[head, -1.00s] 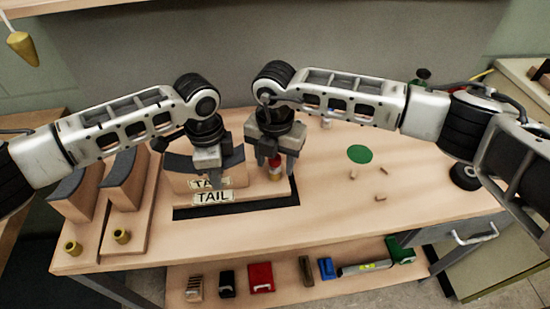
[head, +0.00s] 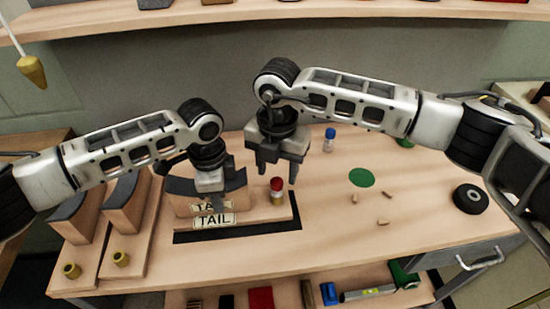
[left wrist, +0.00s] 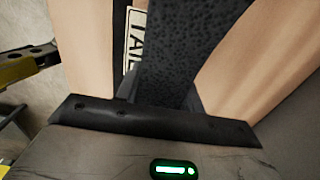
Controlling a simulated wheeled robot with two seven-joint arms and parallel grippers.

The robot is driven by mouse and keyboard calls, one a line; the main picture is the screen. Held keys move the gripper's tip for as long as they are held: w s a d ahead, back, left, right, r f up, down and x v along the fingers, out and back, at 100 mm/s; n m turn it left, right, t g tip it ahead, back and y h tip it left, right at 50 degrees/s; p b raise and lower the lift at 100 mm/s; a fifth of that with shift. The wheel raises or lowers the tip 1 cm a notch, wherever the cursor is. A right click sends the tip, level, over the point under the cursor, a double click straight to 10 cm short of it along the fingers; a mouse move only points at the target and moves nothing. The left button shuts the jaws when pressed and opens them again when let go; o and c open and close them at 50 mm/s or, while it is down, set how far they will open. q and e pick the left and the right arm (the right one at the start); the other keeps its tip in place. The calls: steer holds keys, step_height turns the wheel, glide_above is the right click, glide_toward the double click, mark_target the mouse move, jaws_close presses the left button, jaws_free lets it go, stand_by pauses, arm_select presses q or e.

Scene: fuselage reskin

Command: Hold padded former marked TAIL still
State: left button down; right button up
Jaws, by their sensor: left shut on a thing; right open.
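The padded former marked TAIL (head: 237,200) is a wooden block with a dark curved pad on top. It stands upright on a wooden base (head: 268,213) that also bears a TAIL label (head: 214,220). My left gripper (head: 213,200) is shut on the former from above and partly hides its pad and upper label. In the left wrist view, the dark speckled pad (left wrist: 180,60) and a TAIL label (left wrist: 136,38) show close up. My right gripper (head: 277,172) is open and empty, above a red-capped bottle (head: 277,190) at the base's right end.
Two more padded formers (head: 80,215) (head: 128,203) stand on boards at the left, with yellow knobs in front. A blue-capped bottle (head: 329,142), green disc (head: 362,177), small wooden pegs (head: 386,194) and black roll (head: 470,199) lie to the right. The right front is mostly clear.

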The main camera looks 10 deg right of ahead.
arm_select(q)
steer(key=c, duration=0.8)
jaws_free()
steer(key=shift+r, duration=0.1)
